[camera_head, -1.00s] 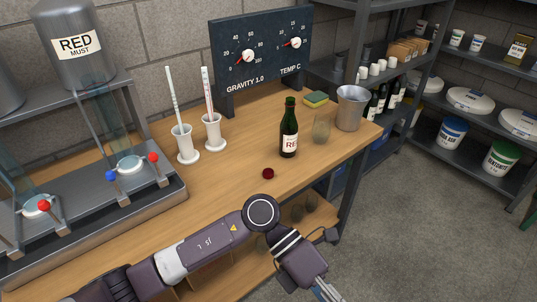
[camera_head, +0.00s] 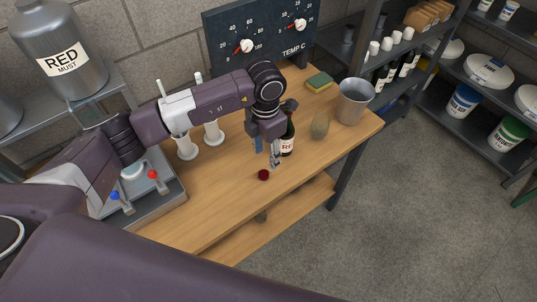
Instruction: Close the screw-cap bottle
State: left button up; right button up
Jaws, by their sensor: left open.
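The dark green bottle (camera_head: 287,147) with a white label stands upright on the wooden table (camera_head: 220,195). Its neck and top are mostly hidden behind my left gripper. A dark red screw cap (camera_head: 263,175) lies on the table in front of the bottle, a little to its left. My left gripper (camera_head: 271,160) points down in front of the bottle, above and just behind the cap. It is open, with nothing seen between its fingers. I cannot tell if it touches the bottle. My right gripper is not in view.
A glass (camera_head: 320,126) and a metal bucket (camera_head: 354,101) stand right of the bottle. A green and yellow sponge (camera_head: 318,82) lies behind them. Two white cylinders (camera_head: 214,134) stand behind my left arm, near the gauge board (camera_head: 262,38). The table's front is clear.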

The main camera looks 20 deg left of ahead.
aim_at(264, 173)
pick_arm(q)
jog(key=shift+s+r, duration=0.35)
jog(key=shift+s, duration=0.3)
jog(key=shift+w+a+f+p, duration=0.1)
jog(key=shift+w+f+p, duration=0.1)
jog(key=shift+f, duration=0.5)
jog(key=shift+w+f+p, duration=0.1)
jog(key=shift+f+p, duration=0.05)
jog(key=shift+f, duration=0.55)
jog(key=shift+s, duration=0.1)
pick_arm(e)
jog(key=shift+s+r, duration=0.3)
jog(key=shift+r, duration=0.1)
pick_arm(q)
notch_tip(264, 173, down, 4)
jog(key=shift+s+a+f+p, duration=0.15)
jog(key=shift+f+p, duration=0.05)
jog(key=shift+p, duration=1.05)
jog(key=shift+f, duration=0.4)
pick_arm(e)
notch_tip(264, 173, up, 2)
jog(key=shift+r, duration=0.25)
